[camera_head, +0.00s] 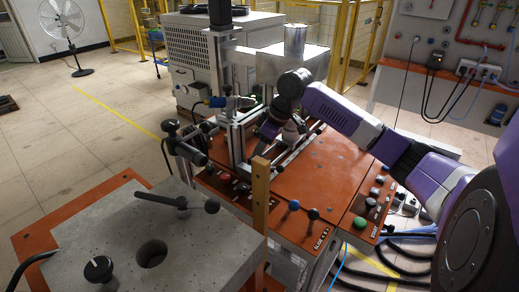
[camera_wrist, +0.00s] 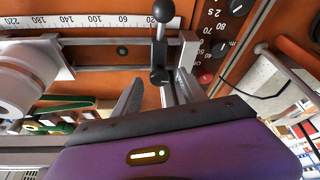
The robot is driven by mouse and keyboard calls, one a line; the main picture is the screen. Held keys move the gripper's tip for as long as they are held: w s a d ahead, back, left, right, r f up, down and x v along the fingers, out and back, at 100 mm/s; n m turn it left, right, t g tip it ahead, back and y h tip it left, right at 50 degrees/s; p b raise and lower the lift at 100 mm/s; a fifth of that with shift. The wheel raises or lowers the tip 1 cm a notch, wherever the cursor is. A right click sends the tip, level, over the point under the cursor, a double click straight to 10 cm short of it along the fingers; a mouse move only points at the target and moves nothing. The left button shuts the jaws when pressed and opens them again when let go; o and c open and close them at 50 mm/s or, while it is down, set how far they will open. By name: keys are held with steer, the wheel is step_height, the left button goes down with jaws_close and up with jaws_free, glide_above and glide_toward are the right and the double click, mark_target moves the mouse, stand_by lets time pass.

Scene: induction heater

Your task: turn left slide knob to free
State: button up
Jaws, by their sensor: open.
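In the wrist view, a lever with a black ball knob (camera_wrist: 163,11), a grey stem and a black base (camera_wrist: 160,77) stands at a metal rail beside a ruler scale. I take it for the slide knob, but no label on it can be read. My gripper (camera_wrist: 159,84) is open, with one finger on each side of the lever's base; contact cannot be told. In the head view, my gripper (camera_head: 262,134) reaches down among the rails of the orange-topped machine (camera_head: 325,170), and its fingertips and this knob are hidden there.
Blue (camera_head: 294,205) and black (camera_head: 314,214) ball knobs stand on the machine's front. A wooden post (camera_head: 260,195) and a grey block with a black lever (camera_head: 175,201) stand in front. A metal column (camera_head: 222,70) rises behind my gripper. Dials (camera_wrist: 231,47) lie right of the lever.

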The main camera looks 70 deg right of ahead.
steer(key=shift+f, duration=0.1)
jaws_close()
steer(key=shift+d+n+y, duration=0.1)
steer(key=shift+n+y, duration=0.2)
steer(key=shift+n, duration=0.4)
jaws_free()
steer(key=v, duration=0.7)
steer(key=shift+r+b, duration=0.35)
steer(key=shift+s, duration=0.25)
